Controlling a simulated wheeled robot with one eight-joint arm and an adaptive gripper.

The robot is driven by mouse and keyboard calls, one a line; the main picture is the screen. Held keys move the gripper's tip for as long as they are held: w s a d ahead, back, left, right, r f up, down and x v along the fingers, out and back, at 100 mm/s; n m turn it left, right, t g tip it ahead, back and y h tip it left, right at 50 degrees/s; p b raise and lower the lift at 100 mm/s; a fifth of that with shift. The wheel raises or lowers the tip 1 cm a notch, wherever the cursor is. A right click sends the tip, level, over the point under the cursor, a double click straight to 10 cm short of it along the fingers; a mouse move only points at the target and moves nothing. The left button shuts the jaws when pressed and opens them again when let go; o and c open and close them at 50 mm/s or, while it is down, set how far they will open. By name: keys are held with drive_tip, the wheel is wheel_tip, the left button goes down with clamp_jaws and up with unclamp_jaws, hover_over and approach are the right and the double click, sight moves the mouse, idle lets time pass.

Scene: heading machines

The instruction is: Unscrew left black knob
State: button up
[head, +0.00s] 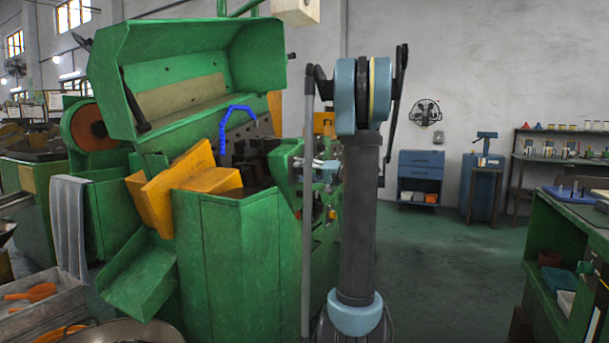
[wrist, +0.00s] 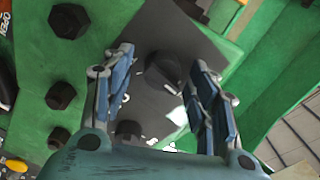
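In the wrist view a round black knob (wrist: 164,72) sits on a dark grey metal plate (wrist: 155,30). A second dark knob (wrist: 128,130) lies lower on the plate, partly hidden by my gripper. My gripper (wrist: 162,60) is open, one blue-grey finger on each side of the first knob, with a visible gap on both sides. I cannot tell how far the fingertips are above the knob. In the head view the arm column covers most of the gripper and the knobs do not show clearly.
Several dark hex bolts, one a black bolt (wrist: 68,20), stand on the green machine face left of the plate. In the head view the green machine (head: 235,260) fills the left centre. A green shelf (head: 560,240) stands right; open floor (head: 450,260) lies between.

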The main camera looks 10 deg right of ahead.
drive_tip(key=v, duration=1.2)
idle(0.3)
drive_tip(key=s+a+f+g+h, duration=0.6)
drive_tip(key=s+a+f, duration=0.7)
drive_tip(key=s+a, duration=0.35)
drive_tip(key=s+d+f+g+h, duration=0.1)
drive_tip(key=s+d+f+h, duration=0.2)
drive_tip(key=s+f, duration=0.5)
drive_tip(key=s+d+f+n+g+h, duration=0.1)
drive_tip(key=s+d+f+h, duration=0.2)
drive_tip(key=s+f, duration=0.6)
drive_tip(key=s+h, duration=0.2)
drive_tip(key=s, duration=0.1)
drive_tip(key=shift+s+d+n+h, duration=0.25)
drive_tip(key=shift+d+n+h, duration=0.05)
drive_tip(key=shift+d, duration=0.1)
